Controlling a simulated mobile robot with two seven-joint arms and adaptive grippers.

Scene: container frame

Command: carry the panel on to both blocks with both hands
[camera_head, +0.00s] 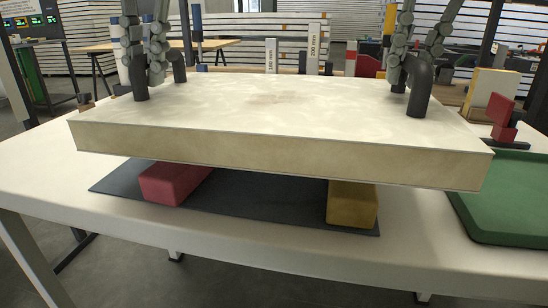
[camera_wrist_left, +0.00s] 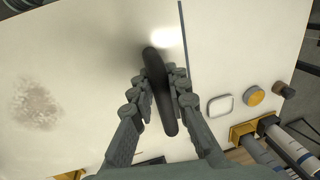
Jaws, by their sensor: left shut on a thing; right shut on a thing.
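The panel (camera_head: 285,105) is a thick cream slab with two dark bar handles. My left gripper (camera_head: 150,55) is shut on its left handle (camera_head: 140,85). That grip also shows in the left wrist view (camera_wrist_left: 158,88), with fingers on both sides of the dark bar (camera_wrist_left: 163,110). My right gripper (camera_head: 405,62) is shut on the right handle (camera_head: 419,98). The red block (camera_head: 168,187) and the yellow block (camera_head: 352,207) stand below the panel, which hides their back parts. Whether the panel touches them I cannot tell.
Both blocks stand on a dark mat (camera_head: 262,200) on the white table (camera_head: 45,165). A green tray (camera_head: 510,200) lies at the right, close to the panel's right end. Upright height gauges (camera_head: 313,50) stand behind the panel. A red object (camera_head: 500,112) is at the right back.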

